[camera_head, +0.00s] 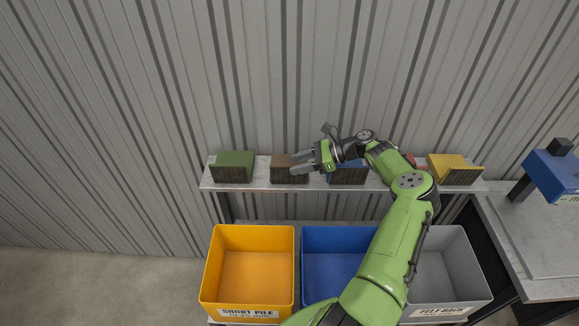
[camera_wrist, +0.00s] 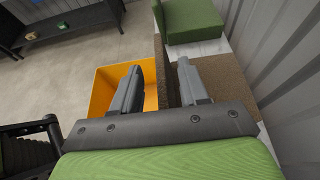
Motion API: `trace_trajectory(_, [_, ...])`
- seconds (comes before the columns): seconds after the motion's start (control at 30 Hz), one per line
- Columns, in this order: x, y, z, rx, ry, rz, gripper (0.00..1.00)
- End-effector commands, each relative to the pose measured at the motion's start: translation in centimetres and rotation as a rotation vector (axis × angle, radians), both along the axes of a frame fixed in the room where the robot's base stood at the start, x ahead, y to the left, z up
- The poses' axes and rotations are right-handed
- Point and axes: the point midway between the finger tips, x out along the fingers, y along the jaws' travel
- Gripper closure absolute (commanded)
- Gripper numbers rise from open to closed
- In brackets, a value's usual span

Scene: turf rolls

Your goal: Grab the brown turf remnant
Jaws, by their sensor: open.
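The brown turf remnant (camera_head: 287,174) stands on the pale shelf (camera_head: 236,187), between the green and blue pieces. In the wrist view its brown surface (camera_wrist: 232,117) shows, and its dark upright side (camera_wrist: 167,82) lies between my fingers as seen there. My gripper (camera_head: 298,162) is open, at the right side of the remnant, with fingers pointing left. In the wrist view my gripper (camera_wrist: 161,66) has one finger on each side of that upright side. Contact cannot be told. My fingers hide part of the remnant.
A green turf piece (camera_head: 235,165) is to the left, a blue one (camera_head: 348,173) behind my arm, and a yellow one (camera_head: 452,168) to the right. Orange (camera_head: 207,272), blue (camera_head: 330,262) and grey (camera_head: 462,265) bins stand below. A corrugated wall is close behind the shelf.

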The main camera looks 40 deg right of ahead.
Motion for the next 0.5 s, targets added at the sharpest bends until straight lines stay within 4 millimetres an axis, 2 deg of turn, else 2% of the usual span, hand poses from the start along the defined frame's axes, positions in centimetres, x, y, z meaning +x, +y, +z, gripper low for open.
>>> trace_trajectory(0.1, [0.56,0.78,-0.33,-0.001,-0.001,0.000,0.56])
trace_trajectory(0.27, [0.57,0.76,-0.38,-0.001,-0.001,-0.001,0.56])
trace_trajectory(0.37, [0.57,0.75,-0.39,-0.001,-0.001,-0.001,0.68])
trace_trajectory(0.5, [0.56,0.74,-0.37,-0.001,-0.001,-0.001,0.90])
